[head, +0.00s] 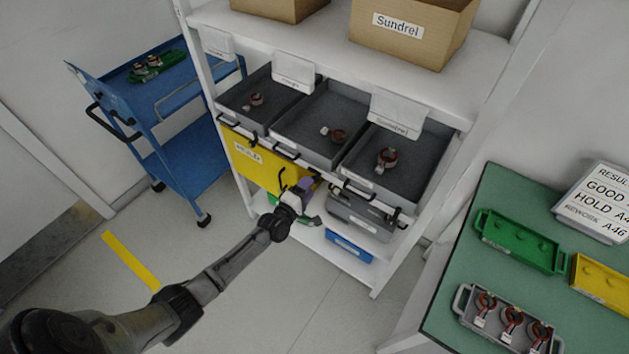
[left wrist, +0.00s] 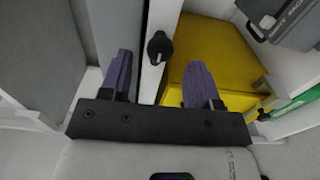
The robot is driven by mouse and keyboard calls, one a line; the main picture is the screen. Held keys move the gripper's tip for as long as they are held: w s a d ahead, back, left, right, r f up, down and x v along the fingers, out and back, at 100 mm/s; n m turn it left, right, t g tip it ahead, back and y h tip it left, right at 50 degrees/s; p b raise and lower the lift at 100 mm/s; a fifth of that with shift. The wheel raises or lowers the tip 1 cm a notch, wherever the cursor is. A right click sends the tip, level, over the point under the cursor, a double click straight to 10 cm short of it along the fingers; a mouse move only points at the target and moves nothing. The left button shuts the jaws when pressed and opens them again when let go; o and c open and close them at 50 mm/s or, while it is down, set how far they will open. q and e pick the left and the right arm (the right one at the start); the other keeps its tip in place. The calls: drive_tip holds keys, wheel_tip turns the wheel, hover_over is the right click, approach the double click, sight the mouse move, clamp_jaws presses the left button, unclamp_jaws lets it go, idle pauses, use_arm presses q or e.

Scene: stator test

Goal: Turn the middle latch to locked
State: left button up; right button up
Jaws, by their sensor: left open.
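A dark latch knob (left wrist: 159,46) with a pale mark sits on a white strip in the left wrist view. It lies beyond and between my fingertips, apart from both. I cannot tell its lock state. In the head view, a white rail (head: 322,172) with small dark fittings runs along the front of the three grey trays; the latches are too small there to tell apart. My left gripper (head: 302,187) has purple fingers and is open and empty, just below this rail near the middle tray. It also shows in the left wrist view (left wrist: 159,64). My right gripper is out of view.
A yellow bin (head: 250,160) stands under the trays, close beside my left gripper. The grey trays (head: 305,140) hold copper-coloured parts. A blue cart (head: 180,152) stands left; a green table (head: 450,285) with bins stands right.

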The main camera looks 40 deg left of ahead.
use_arm(q)
drive_tip(key=shift+w+a+b, duration=0.2)
drive_tip(key=shift+w+b, duration=0.2)
drive_tip(key=shift+w, duration=1.85)
drive_tip(key=shift+c, duration=0.4)
drive_tip(key=c, duration=0.8)
